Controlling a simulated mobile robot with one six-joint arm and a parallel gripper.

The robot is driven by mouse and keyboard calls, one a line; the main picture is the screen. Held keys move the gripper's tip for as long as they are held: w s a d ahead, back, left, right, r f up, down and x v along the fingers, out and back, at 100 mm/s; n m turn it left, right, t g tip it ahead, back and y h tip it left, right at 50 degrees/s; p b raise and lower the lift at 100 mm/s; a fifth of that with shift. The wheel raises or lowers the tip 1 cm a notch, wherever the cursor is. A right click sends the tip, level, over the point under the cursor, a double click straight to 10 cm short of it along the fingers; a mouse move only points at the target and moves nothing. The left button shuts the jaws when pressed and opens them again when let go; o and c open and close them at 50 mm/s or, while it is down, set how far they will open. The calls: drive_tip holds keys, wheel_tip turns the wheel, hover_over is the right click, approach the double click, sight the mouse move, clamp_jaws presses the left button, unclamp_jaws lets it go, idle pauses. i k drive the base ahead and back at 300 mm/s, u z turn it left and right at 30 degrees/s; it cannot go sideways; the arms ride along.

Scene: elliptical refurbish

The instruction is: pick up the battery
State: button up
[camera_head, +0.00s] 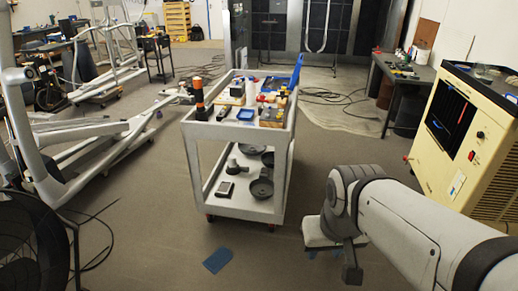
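A grey two-level cart (240,208) stands in the middle of the head view. Its top tray holds several small items, and no single one is clear enough to name as the battery. A small dark boxy item (225,188) lies on the cart's lower shelf at the left; I cannot tell whether it is the battery. My arm reaches in from the lower right. My gripper (333,250) is at its end, low and in front of the cart to the right, apart from it. Its fingers are not clear, so its opening and any contents cannot be told.
Round dark parts (262,186) lie on the lower shelf. A black and orange cylinder (199,98) stands at the tray's left edge. A beige machine (465,140) stands at the right and a grey exercise machine (85,140) at the left. Floor in front of the cart is mostly clear.

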sight(264, 173)
drive_tip(key=z, duration=0.05)
drive_tip(key=i, duration=1)
drive_tip(key=u, duration=0.1)
